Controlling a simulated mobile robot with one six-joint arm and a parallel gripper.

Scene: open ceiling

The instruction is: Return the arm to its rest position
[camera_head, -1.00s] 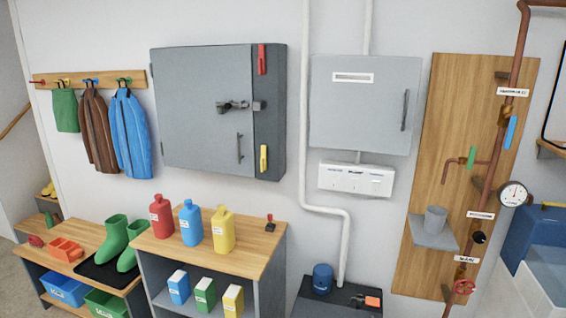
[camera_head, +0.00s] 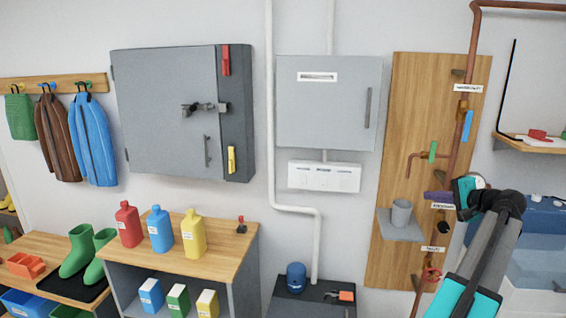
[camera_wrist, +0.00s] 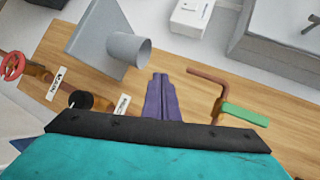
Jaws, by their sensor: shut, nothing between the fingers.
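My arm reaches in from the lower right of the head view. My gripper (camera_head: 434,196) has purple fingers and points left, in front of the wooden pipe board (camera_head: 396,150). In the wrist view my gripper (camera_wrist: 157,80) shows its two purple fingers pressed together, with nothing between them. The grey cup (camera_wrist: 128,48) on its small shelf (camera_wrist: 88,38) is to the upper left of the fingers. The green-handled tap (camera_wrist: 244,115) is to their right. My arm hides part of the pipe and the gauge area in the head view.
Copper pipework (camera_head: 464,60) with valves runs down the board. A red valve wheel (camera_head: 431,274) is low on it. A grey wall box (camera_head: 330,103) and a larger cabinet (camera_head: 166,110) hang to the left. Open floor space is not visible.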

